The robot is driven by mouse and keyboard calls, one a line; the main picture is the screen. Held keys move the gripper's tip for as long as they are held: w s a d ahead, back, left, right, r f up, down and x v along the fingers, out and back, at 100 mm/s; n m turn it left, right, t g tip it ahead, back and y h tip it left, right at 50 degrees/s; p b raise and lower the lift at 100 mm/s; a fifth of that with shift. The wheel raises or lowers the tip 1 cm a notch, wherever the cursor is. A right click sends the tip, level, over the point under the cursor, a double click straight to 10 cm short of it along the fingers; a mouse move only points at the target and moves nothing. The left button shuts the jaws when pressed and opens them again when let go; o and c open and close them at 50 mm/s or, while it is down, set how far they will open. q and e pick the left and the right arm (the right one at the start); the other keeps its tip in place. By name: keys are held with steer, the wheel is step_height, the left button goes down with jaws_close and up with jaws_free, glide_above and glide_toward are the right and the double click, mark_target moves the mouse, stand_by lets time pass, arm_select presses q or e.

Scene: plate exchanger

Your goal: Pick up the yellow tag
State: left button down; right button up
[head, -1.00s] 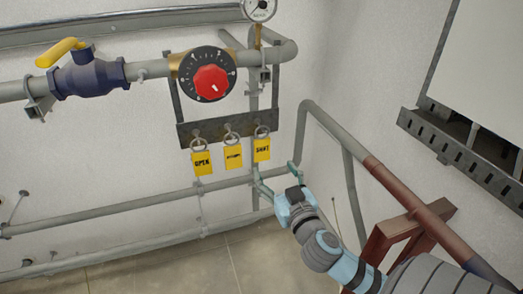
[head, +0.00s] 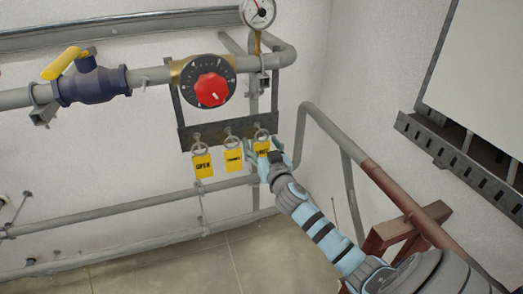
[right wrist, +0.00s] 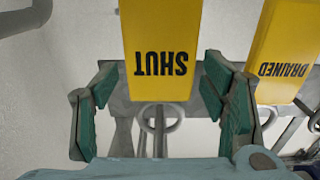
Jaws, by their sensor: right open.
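Three yellow tags hang by rings from a dark grey rack bar (head: 213,132). They are the OPEN tag (head: 202,166) on the left, a middle tag (head: 233,161), and the SHUT tag (head: 262,146) on the right. In the right wrist view the SHUT tag (right wrist: 159,45) hangs between the two green-padded fingers of my right gripper (right wrist: 160,105), with gaps on both sides. The middle tag reads DRAINED there (right wrist: 283,55), outside the fingers. In the head view my right gripper (head: 263,155) is open and partly covers the SHUT tag. My left gripper is out of view.
Above the rack are a red-knobbed dial (head: 210,88), a blue valve with a yellow handle (head: 92,82) and a gauge (head: 258,12). Grey pipes run along the wall. A grey and rust-red rail (head: 385,180) stands right of my arm. A white cabinet (head: 485,65) is at right.

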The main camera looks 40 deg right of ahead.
steer(key=shift+s, duration=0.1)
steer(key=c, duration=1.3)
steer(key=shift+r, duration=0.1)
